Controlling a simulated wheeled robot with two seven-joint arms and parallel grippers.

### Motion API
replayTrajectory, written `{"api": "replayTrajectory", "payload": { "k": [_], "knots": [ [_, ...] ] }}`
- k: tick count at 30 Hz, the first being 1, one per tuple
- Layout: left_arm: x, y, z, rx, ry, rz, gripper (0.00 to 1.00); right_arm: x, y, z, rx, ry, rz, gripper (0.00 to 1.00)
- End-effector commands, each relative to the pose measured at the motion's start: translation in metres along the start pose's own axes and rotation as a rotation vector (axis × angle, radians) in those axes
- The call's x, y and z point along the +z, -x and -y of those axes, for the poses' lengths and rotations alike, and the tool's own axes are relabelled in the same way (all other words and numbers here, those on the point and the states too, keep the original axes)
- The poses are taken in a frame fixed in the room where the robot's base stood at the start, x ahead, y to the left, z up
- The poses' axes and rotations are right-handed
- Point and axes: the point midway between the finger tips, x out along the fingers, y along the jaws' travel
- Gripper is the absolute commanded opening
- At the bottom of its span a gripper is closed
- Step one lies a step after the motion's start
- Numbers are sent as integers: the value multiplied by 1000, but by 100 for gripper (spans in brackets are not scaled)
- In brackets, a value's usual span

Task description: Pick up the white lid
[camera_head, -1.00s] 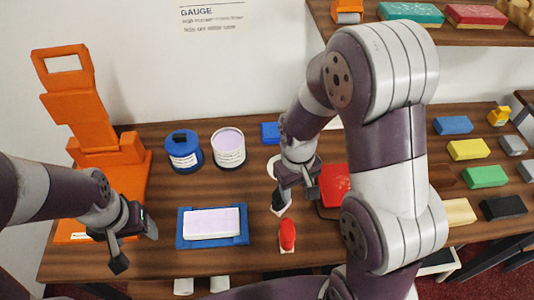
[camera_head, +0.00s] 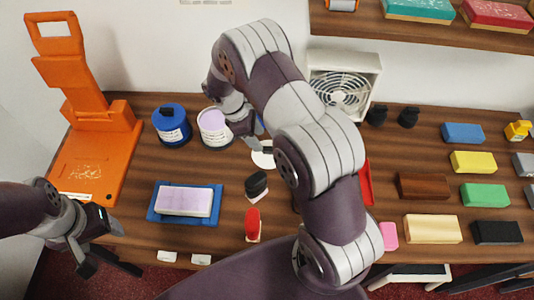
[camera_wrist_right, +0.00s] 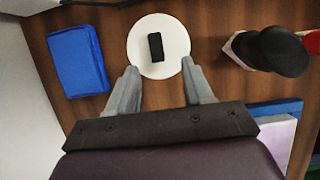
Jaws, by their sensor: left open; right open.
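The white lid (camera_wrist_right: 143,42) is a flat round disc with a black knob (camera_wrist_right: 155,46) in its middle. It lies on the wooden counter, and part of it shows in the head view (camera_head: 263,158) beside my right gripper (camera_head: 249,132). In the right wrist view my right gripper (camera_wrist_right: 160,70) is open, its two fingertips near the lid's near edge, one on each side, with nothing between them but the lid's rim and counter. My left gripper (camera_head: 104,246) is open and empty near the counter's front left edge.
A white tub with a lilac top (camera_head: 214,127) and a blue tub (camera_head: 172,125) stand left of the lid. A blue block (camera_wrist_right: 78,60) lies beside it. A dark-topped stamp (camera_head: 256,186), a red-topped one (camera_head: 252,224) and a blue tray (camera_head: 214,205) are nearer the front.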

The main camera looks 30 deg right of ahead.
Motion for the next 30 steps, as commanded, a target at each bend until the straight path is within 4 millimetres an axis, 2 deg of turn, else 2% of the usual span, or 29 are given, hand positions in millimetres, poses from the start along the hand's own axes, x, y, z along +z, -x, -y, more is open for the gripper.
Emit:
{"api": "replayTrajectory", "payload": {
  "k": [5,10,13,18,19,23,24,30],
  "knots": [
    [-1,12,0,0,0,0,68,4,-19,-1,-3,-2,0,51],
    [-2,20,0,0,0,0,68,6,-51,-4,-1,-1,0,51],
    [-2,20,0,0,0,0,68,5,-59,-4,1,-2,-2,51],
    [-2,19,0,0,0,0,68,5,-60,-4,2,-2,-3,51],
    [-2,19,0,0,0,0,68,5,-60,-4,2,-2,-3,48],
    [-2,19,0,0,0,0,68,5,-60,-4,2,-2,-3,6],
    [-2,19,0,0,0,0,68,5,-60,-4,2,-2,-3,0],
    [-2,19,0,0,0,0,68,5,-60,-4,2,-2,-2,0]
  ]
}}
